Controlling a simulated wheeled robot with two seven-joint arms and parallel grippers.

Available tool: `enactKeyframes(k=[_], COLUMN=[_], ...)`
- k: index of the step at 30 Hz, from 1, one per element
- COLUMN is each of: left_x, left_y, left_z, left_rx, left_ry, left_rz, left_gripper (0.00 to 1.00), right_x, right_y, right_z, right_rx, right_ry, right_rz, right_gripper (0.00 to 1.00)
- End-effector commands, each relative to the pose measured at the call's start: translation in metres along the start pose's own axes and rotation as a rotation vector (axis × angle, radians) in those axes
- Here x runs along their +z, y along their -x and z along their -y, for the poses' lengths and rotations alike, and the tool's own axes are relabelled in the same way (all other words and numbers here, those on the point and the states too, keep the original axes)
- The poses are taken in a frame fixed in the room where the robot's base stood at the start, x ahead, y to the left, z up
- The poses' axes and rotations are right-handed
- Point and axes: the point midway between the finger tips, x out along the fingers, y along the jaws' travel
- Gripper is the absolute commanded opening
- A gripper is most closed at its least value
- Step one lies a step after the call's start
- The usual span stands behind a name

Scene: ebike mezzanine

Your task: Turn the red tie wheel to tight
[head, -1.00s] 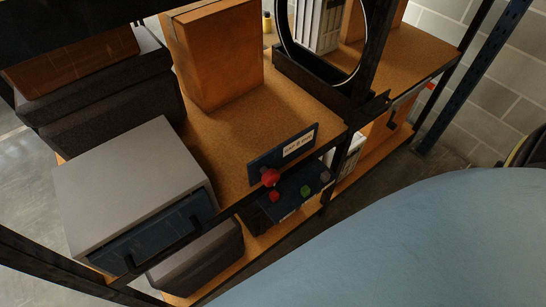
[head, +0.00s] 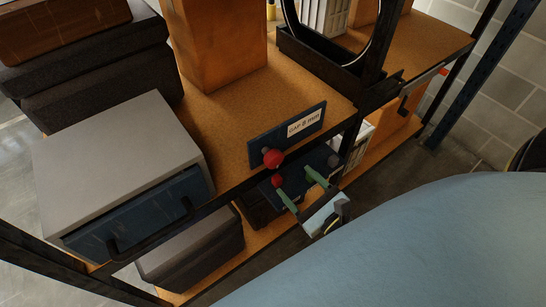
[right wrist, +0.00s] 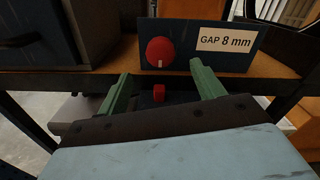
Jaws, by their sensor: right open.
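A round red wheel (head: 273,158) with a white mark sits on a dark blue panel (head: 262,145) at the shelf's front edge. In the right wrist view the wheel (right wrist: 160,52) has its mark pointing down, beside a label (right wrist: 225,41) reading "GAP 8 mm". A smaller red knob (head: 278,182) is on a lower dark panel; it also shows in the right wrist view (right wrist: 159,92). My right gripper (head: 295,181) has green fingers, open and empty, in front of the lower panel and below the wheel. In the right wrist view its fingertips (right wrist: 160,72) are apart, touching neither visibly. My left gripper is out of view.
A grey-topped box with a blue front (head: 120,150) stands left on the shelf (head: 225,115). An orange-brown box (head: 220,45) is behind the panel. A black upright and ring frame (head: 365,75) stand to the right. A grey knob (head: 333,160) is on the lower panel.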

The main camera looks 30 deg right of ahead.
Motion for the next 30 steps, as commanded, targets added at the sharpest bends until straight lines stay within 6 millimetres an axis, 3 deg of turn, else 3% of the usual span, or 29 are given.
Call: enactKeyframes(k=[9, 15, 28, 30], left_x=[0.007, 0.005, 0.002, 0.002], left_y=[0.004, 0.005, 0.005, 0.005], left_z=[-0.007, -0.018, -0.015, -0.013], left_rx=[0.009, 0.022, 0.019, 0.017], left_ry=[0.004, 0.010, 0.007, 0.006], left_rz=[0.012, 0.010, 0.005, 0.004], left_gripper=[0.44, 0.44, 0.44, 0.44], right_x=[0.001, 0.000, -0.001, -0.001], right_y=[-0.069, -0.096, -0.105, -0.105], right_z=[0.000, 0.000, 0.000, 0.000], right_rx=[-0.002, -0.001, 0.001, 0.001], right_ry=[0.002, 0.004, 0.005, 0.005], right_rz=[0.003, 0.001, -0.001, -0.001], right_gripper=[0.67, 0.67, 0.67, 0.58])
